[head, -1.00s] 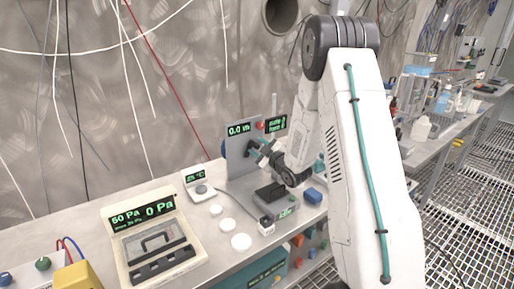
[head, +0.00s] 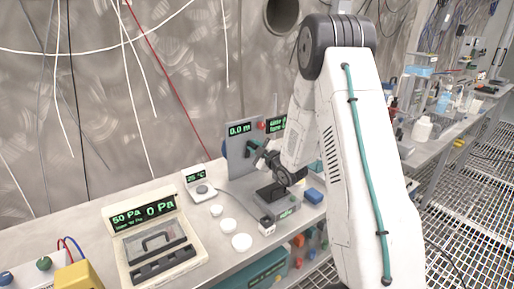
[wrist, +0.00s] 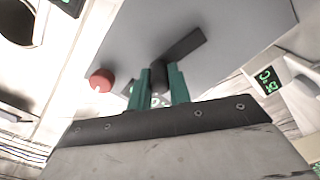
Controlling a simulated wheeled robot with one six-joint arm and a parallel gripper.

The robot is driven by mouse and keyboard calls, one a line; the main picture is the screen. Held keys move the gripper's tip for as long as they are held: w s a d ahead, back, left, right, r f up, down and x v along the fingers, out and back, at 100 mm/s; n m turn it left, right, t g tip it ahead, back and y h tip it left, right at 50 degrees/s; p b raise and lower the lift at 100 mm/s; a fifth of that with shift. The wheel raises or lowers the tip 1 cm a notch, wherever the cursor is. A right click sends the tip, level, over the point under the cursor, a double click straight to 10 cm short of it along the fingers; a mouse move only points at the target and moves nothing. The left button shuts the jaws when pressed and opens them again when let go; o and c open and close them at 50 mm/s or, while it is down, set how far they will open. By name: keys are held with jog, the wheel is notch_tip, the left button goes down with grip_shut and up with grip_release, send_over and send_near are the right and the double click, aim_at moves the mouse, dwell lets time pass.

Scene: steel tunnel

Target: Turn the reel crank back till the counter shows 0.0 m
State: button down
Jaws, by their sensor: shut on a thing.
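The counter (head: 239,129) on the upright grey reel panel (head: 237,170) appears to read 0.0 m in green digits. My gripper (head: 257,150) is at the front of this panel in the head view. In the wrist view my gripper's two teal fingers (wrist: 163,85) are closed around the dark crank handle (wrist: 159,76). The dark crank arm (wrist: 185,46) runs from the handle up and to the right across the panel. The reel behind the panel is mostly hidden.
A red button (wrist: 101,80) sits beside the crank on the panel. A second green display (head: 277,123) stands to its right. A black-topped device (head: 277,200) and a blue block (head: 313,196) are below my wrist. White discs (head: 228,225) and a pressure case (head: 155,240) lie left.

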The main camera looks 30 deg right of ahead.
jog(key=shift+a, duration=0.15)
jog(key=c, duration=1.3)
grip_release()
jog(key=shift+s, duration=0.1)
jog(key=s, duration=0.7)
jog(key=shift+s, duration=0.3)
